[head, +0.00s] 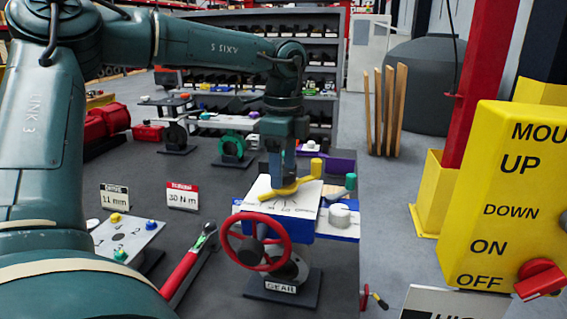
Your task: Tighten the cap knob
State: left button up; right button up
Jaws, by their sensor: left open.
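The valve actuator is a blue gear unit (338,231) with a white top plate (301,201) bearing dial marks, and a red handwheel (256,241) on its front. A white round knob (339,215) sits at the plate's right front; I cannot tell whether it is the cap knob. My left gripper (282,186) is open and points down over the pointer lever. I cannot tell whether it touches it. My right gripper is not in view.
A red torque wrench (181,273) lies left of the actuator, near signs reading 11 mm and 30 N m (182,196). A small plate with colored knobs (126,238) stands further left. A yellow control box (505,200) is at right. Other valves and shelves stand behind.

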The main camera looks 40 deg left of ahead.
pick_arm(q)
jog(key=c, duration=1)
